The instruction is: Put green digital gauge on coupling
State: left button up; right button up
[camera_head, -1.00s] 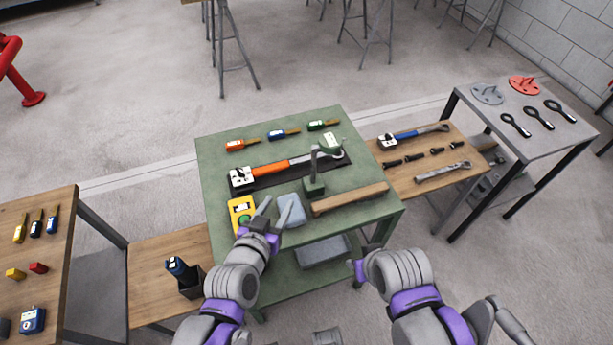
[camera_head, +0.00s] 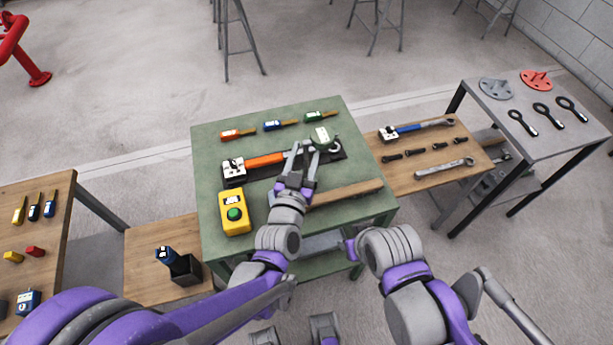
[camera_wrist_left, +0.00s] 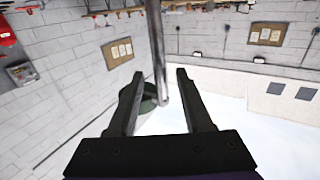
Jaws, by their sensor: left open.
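I cannot see the fingers touching the rod. My right wrist (camera_head: 351,248) shows at the table's front right; its fingers are hidden. I cannot tell which thing is the coupling.
A yellow box with a green button (camera_head: 235,213) stands left of my left arm. An orange-handled wrench (camera_head: 258,161) lies behind, a wooden handle (camera_head: 345,192) to the right. Several small tools line the back edge. Grey and red flanges (camera_head: 537,79) sit on the far-right table.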

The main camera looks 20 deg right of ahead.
pick_arm(q)
jog(key=x, duration=0.4)
jog(key=shift+w+f, duration=0.1)
jog(key=shift+w, duration=0.05)
grip_shut()
dwell(1.2)
